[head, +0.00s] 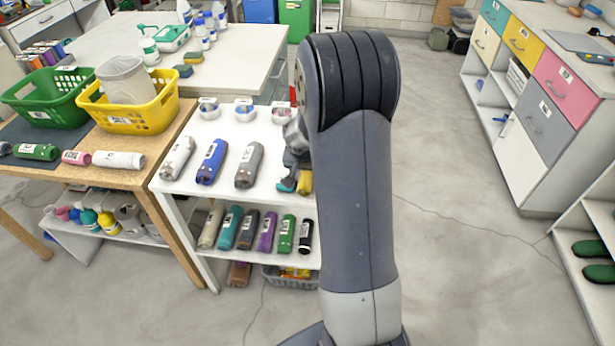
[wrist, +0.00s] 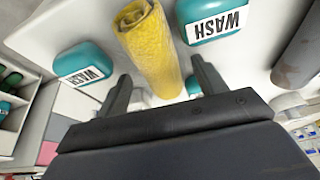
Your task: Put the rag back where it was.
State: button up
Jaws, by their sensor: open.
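A yellow rolled cloth, which looks like the rag (wrist: 152,48), lies on a white surface between two teal items marked WASH, one to its left (wrist: 85,64) and one to its right (wrist: 212,20). My gripper (wrist: 162,78) is open, with a finger on either side of the roll's near end. I cannot tell whether the fingers touch it. In the head view, the yellow rag (head: 305,182) shows only partly beside my arm at the right of the white shelf top (head: 225,197). My gripper (head: 296,160) is mostly hidden there by the arm.
White, blue (head: 211,162) and grey (head: 249,165) labelled rolls lie left of my gripper, with small round containers (head: 244,110) behind. Several rolls fill the shelf below. A wooden table at left holds a green basket (head: 48,98) and a yellow basket (head: 128,118). Floor at right is clear.

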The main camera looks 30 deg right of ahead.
jog(key=c, duration=1.2)
jog(key=shift+o, duration=0.2)
